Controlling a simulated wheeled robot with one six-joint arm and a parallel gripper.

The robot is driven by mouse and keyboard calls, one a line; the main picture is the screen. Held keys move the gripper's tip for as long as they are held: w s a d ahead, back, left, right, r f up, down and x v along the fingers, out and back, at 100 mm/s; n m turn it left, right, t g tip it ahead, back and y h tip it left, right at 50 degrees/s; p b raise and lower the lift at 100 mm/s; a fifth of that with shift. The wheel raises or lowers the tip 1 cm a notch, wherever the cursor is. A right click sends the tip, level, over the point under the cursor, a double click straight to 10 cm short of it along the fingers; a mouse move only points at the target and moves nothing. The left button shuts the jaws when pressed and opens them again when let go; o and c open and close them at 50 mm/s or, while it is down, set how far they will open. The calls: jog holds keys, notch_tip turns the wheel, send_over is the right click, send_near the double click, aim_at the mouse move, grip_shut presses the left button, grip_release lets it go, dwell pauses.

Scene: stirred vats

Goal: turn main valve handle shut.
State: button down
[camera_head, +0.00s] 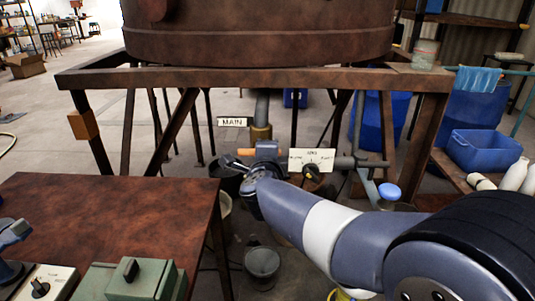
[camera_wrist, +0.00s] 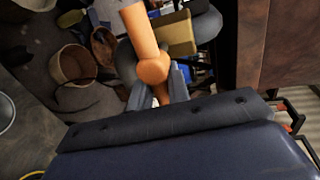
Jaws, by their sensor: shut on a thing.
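The main valve handle is an orange bar (camera_head: 246,152) that sticks out to the left of the valve below the vat, near the MAIN label (camera_head: 232,121). A brass-coloured fitting (camera_head: 261,133) sits on the pipe just above it. In the wrist view the orange handle (camera_wrist: 140,28) runs from the top down between the fingers, with a rounded knob at its near end. My gripper (camera_head: 253,172) is at the valve, and in the wrist view (camera_wrist: 158,88) its fingers are shut on the handle. My wrist hides part of the valve.
A rust-brown table (camera_head: 110,215) stands at the left front. The vat's brown frame (camera_head: 250,80) spans above the valve. A white dial plate (camera_head: 312,160) and a blue knob (camera_head: 389,191) are to the right. Buckets (camera_head: 262,262) stand on the floor below.

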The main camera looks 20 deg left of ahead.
jog(key=shift+f, duration=0.1)
jog(key=c, duration=1.4)
grip_release()
jog(key=p+v, duration=0.1)
jog(key=v, duration=0.9)
jog(key=shift+s+d+p, duration=0.1)
jog(key=shift+s+p, duration=0.25)
jog(key=shift+s, duration=0.05)
jog(key=b+x, duration=0.1)
jog(key=x, duration=0.9)
jog(key=shift+w+b, duration=0.4)
jog(key=shift+w, duration=0.1)
